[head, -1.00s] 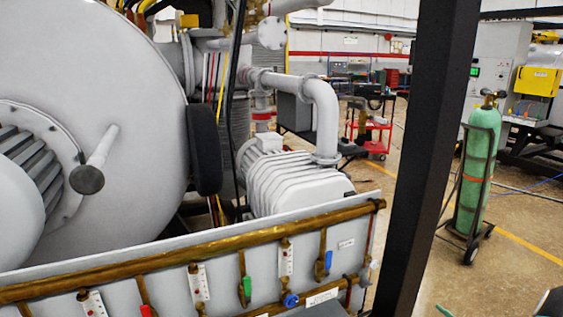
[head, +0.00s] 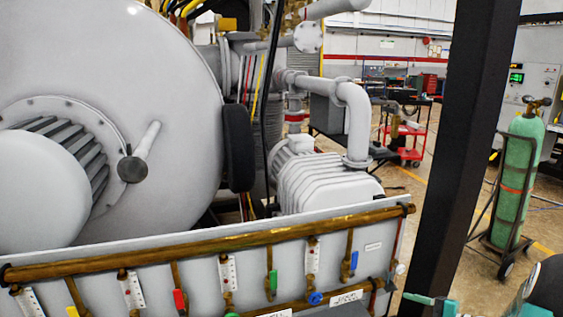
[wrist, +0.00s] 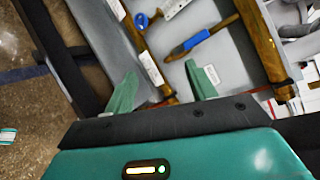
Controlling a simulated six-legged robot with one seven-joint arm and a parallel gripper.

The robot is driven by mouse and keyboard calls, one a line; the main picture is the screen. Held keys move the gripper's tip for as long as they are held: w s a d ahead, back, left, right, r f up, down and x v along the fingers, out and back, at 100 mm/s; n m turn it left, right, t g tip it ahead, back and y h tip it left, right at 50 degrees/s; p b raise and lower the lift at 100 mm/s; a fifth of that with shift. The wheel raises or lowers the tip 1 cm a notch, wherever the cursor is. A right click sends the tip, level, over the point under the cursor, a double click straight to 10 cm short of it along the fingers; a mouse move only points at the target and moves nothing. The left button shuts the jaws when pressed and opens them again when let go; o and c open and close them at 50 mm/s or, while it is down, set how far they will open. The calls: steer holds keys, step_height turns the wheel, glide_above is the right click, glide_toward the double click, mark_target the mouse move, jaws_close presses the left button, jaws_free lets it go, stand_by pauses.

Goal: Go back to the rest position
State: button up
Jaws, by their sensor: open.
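My gripper (wrist: 162,84) shows in the wrist view with its two green fingers spread apart and nothing between them. Its fingertips point at the grey valve panel (wrist: 228,62), near the lever with the blue handle (wrist: 196,41); I cannot tell the exact gap. In the head view, only teal parts of my gripper (head: 432,302) show at the bottom right edge, beside the panel's right end. The blue handle (head: 354,260) hangs below the brass pipe (head: 225,243) in the head view.
A black post (head: 462,150) stands right of the panel. A green gas cylinder (head: 517,180) on a trolley stands further right. The large grey furnace (head: 170,90) and a ribbed pump (head: 325,185) lie behind the panel. Open floor shows between the post and the cylinder.

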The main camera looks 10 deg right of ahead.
steer(key=s+a+r+n+g, duration=0.1)
steer(key=a+r+n+g, duration=0.2)
steer(key=a, duration=0.4)
steer(key=s+a+r+n+g+h, duration=0.1)
steer(key=s+a+r+n+g, duration=0.15)
steer(key=a, duration=0.45)
steer(key=a+r+n+g, duration=0.3)
steer(key=a+n, duration=0.1)
steer(key=a, duration=0.3)
steer(key=s+a+r+n+t+h, duration=0.1)
steer(key=s+a+r+n+h, duration=0.6)
steer(key=s, duration=0.4)
steer(key=shift+a+r+t, duration=0.25)
steer(key=shift+a+t, duration=0.1)
steer(key=shift+a, duration=0.2)
stand_by(2.2)
